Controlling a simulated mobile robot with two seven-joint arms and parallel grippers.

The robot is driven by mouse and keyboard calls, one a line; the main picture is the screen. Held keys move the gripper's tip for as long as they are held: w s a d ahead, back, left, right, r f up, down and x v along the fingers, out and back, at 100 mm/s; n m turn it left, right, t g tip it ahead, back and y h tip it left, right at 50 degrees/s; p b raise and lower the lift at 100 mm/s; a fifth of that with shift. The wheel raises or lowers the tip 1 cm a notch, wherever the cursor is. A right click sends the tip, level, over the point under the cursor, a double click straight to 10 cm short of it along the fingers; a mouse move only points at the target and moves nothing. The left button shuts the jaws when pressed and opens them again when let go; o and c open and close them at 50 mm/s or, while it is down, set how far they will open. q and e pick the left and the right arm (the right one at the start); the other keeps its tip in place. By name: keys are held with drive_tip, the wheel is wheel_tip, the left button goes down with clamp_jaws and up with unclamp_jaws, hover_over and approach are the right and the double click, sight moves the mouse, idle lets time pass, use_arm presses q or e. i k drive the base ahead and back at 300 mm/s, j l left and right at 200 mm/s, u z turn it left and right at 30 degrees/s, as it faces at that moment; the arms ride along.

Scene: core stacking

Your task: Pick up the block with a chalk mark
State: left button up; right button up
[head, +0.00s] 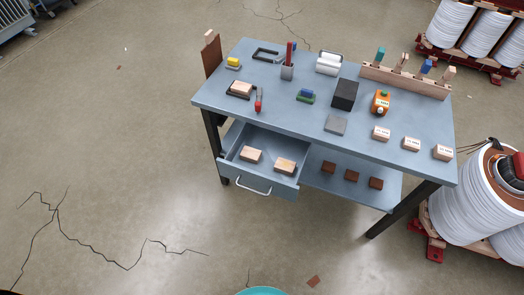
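Two pale wooden blocks, a left one (251,155) and a right one (285,166), lie in the open drawer (246,179). Three light blocks with printed labels stand along the table's right front: a left (381,133), a middle (411,144) and a right one (443,153). Three dark brown blocks, a left (328,168), a middle (351,175) and a right one (376,183), sit on the lower shelf. A light block (241,89) lies on a dark tray. I cannot make out a chalk mark on any block. Neither gripper is in view.
The blue-grey table (300,115) also holds a black block (344,94), an orange device (380,102), a grey plate (335,124), a red-handled tool (259,100) and a wooden rack (405,80). Large white spools (470,200) stand at right. The floor at left is clear.

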sight(249, 154)
drive_tip(key=j+z, duration=0.6)
drive_tip(key=z, duration=0.15)
drive_tip(key=j+z, duration=0.35)
drive_tip(key=k+l, duration=0.05)
drive_tip(key=l, duration=0.05)
